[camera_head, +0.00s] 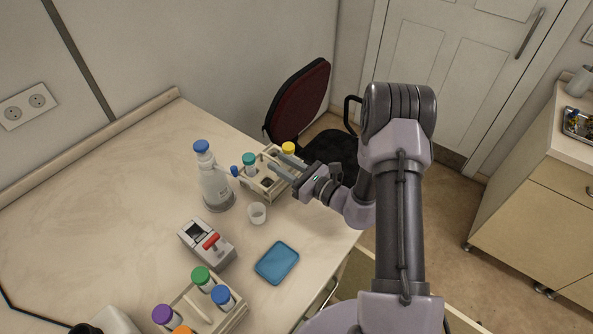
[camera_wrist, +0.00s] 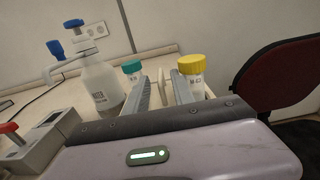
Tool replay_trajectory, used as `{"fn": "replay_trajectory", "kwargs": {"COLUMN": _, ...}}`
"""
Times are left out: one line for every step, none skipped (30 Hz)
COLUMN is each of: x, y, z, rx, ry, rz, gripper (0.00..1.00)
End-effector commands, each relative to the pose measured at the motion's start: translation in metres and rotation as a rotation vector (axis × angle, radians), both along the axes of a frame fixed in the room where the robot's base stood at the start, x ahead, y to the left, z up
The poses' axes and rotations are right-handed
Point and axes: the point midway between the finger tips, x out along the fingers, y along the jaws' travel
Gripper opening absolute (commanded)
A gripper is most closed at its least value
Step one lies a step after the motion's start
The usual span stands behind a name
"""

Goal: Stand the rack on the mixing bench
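A pale rack (camera_head: 262,190) with a teal-capped tube (camera_head: 249,164) and a yellow-capped tube (camera_head: 288,150) stands near the bench's far right edge. My gripper (camera_head: 283,163) reaches over this rack from the right, its two fingers apart. In the wrist view the fingers (camera_wrist: 161,88) lie between the teal cap (camera_wrist: 132,67) and the yellow cap (camera_wrist: 191,62), with a pale upright part of the rack (camera_wrist: 162,82) showing in the gap. Contact cannot be made out. A second pale rack (camera_head: 196,308) with purple, green, blue and orange caps stands at the front of the bench.
A blue-capped wash bottle (camera_head: 216,185) and a small white cup (camera_head: 257,212) stand close left of my gripper. A grey device with a red lever (camera_head: 206,243) and a blue mat (camera_head: 277,263) lie nearer. A red chair (camera_head: 300,98) stands behind the bench; a cabinet (camera_head: 535,185) stands right.

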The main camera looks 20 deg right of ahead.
Motion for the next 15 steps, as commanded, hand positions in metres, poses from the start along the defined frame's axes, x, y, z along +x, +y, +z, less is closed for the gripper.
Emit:
{"fn": "replay_trajectory", "kwargs": {"x": -0.009, "y": -0.008, "z": 0.001, "rx": 0.003, "ry": 0.003, "rz": -0.005, "gripper": 0.3}}
{"fn": "replay_trajectory", "kwargs": {"x": -0.015, "y": -0.012, "z": 0.001, "rx": 0.002, "ry": 0.002, "rz": -0.004, "gripper": 0.3}}
{"fn": "replay_trajectory", "kwargs": {"x": -0.023, "y": -0.017, "z": 0.001, "rx": 0.002, "ry": 0.002, "rz": -0.005, "gripper": 0.3}}
{"fn": "replay_trajectory", "kwargs": {"x": -0.029, "y": -0.021, "z": 0.001, "rx": 0.002, "ry": 0.002, "rz": -0.005, "gripper": 0.3}}
{"fn": "replay_trajectory", "kwargs": {"x": -0.035, "y": -0.025, "z": 0.001, "rx": 0.003, "ry": 0.002, "rz": -0.005, "gripper": 0.3}}
{"fn": "replay_trajectory", "kwargs": {"x": -0.043, "y": -0.031, "z": 0.001, "rx": 0.001, "ry": 0.002, "rz": -0.006, "gripper": 0.3}}
{"fn": "replay_trajectory", "kwargs": {"x": -0.049, "y": -0.035, "z": 0.001, "rx": 0.002, "ry": 0.002, "rz": -0.005, "gripper": 0.3}}
{"fn": "replay_trajectory", "kwargs": {"x": -0.055, "y": -0.038, "z": 0.001, "rx": 0.002, "ry": 0.002, "rz": -0.005, "gripper": 0.3}}
{"fn": "replay_trajectory", "kwargs": {"x": -0.062, "y": -0.042, "z": 0.002, "rx": 0.002, "ry": 0.0, "rz": -0.005, "gripper": 0.3}}
{"fn": "replay_trajectory", "kwargs": {"x": -0.066, "y": -0.046, "z": 0.001, "rx": 0.002, "ry": 0.001, "rz": -0.005, "gripper": 0.3}}
{"fn": "replay_trajectory", "kwargs": {"x": -0.07, "y": -0.048, "z": 0.001, "rx": 0.002, "ry": 0.001, "rz": -0.004, "gripper": 0.3}}
{"fn": "replay_trajectory", "kwargs": {"x": -0.074, "y": -0.051, "z": 0.001, "rx": 0.001, "ry": 0.001, "rz": -0.003, "gripper": 0.3}}
{"fn": "replay_trajectory", "kwargs": {"x": -0.077, "y": -0.052, "z": 0.001, "rx": 0.001, "ry": 0.001, "rz": -0.003, "gripper": 0.3}}
{"fn": "replay_trajectory", "kwargs": {"x": -0.079, "y": -0.053, "z": 0.001, "rx": 0.001, "ry": 0.001, "rz": -0.001, "gripper": 0.3}}
{"fn": "replay_trajectory", "kwargs": {"x": -0.081, "y": -0.052, "z": 0.004, "rx": -0.004, "ry": -0.004, "rz": 0.009, "gripper": 0.3}}
